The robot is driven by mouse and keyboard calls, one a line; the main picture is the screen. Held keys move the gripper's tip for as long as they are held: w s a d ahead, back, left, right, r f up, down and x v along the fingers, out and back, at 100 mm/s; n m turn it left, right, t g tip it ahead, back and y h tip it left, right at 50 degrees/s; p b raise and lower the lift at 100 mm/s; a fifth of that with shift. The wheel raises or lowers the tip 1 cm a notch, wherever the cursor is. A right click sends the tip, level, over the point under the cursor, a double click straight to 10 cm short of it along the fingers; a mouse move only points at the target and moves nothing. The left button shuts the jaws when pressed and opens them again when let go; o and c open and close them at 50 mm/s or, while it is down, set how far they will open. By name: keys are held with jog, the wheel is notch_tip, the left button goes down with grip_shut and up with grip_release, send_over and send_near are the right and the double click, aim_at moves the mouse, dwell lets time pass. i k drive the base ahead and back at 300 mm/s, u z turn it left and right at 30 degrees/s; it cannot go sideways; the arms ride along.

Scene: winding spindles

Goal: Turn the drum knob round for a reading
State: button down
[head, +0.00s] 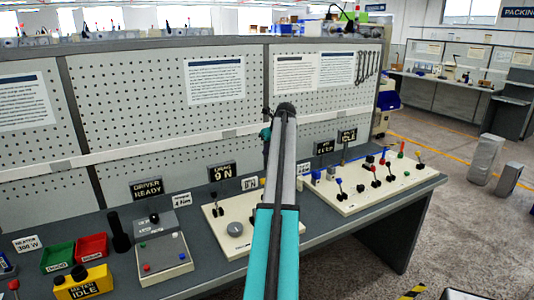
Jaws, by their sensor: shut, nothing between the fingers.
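A grey round knob (235,229) stands on a cream panel (215,236) on the bench, just left of my arm; it looks like the drum knob, but its label is too small to read. A black lever rises from the panel behind it. A dark display (222,172) behind the panel seems to read "DRAG 9 N". My arm runs up the middle of the view, over the panel's right part, and hides some of it. A small teal and black wrist part shows left of the arm's far end. My gripper's fingers cannot be made out.
A grey driver box (163,250), red bin (92,247), green bin (57,256) and yellow meter (83,285) stand left. Another cream panel (345,205) with several levers lies right. A pegboard wall (160,110) backs the bench.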

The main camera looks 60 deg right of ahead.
aim_at(235, 229)
jog(key=k, duration=1.5)
